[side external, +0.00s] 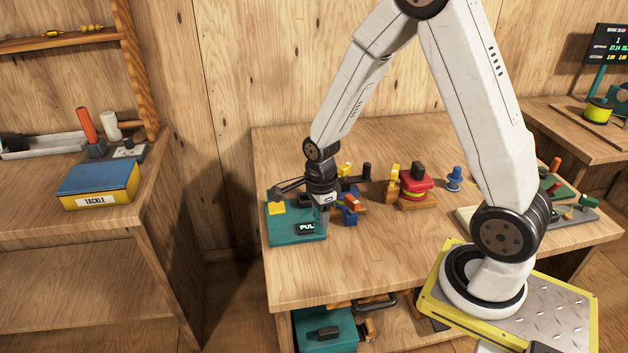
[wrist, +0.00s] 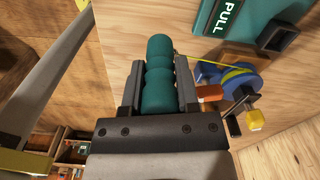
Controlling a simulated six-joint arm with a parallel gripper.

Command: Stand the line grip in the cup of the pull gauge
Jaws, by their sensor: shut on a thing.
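The line grip (wrist: 160,78), a teal rod with rounded bulges, sits between the fingers of my gripper (wrist: 161,92) in the wrist view, and the gripper is shut on it. The pull gauge (side external: 282,235) is a teal block with a lit PULL display and a yellow patch, at the left front of the bench in the side view. It also shows at the top right of the wrist view (wrist: 262,14), apart from the line grip there. In the side view my gripper (side external: 323,218) is at the gauge's right edge; I cannot make out the line grip or the cup there.
A blue and orange reel (side external: 350,208) stands close right of my gripper. A red spool (side external: 417,184) and a blue piece (side external: 454,178) are further right. The bench front (side external: 400,260) is clear. A tackle box (side external: 98,184) is on the left bench.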

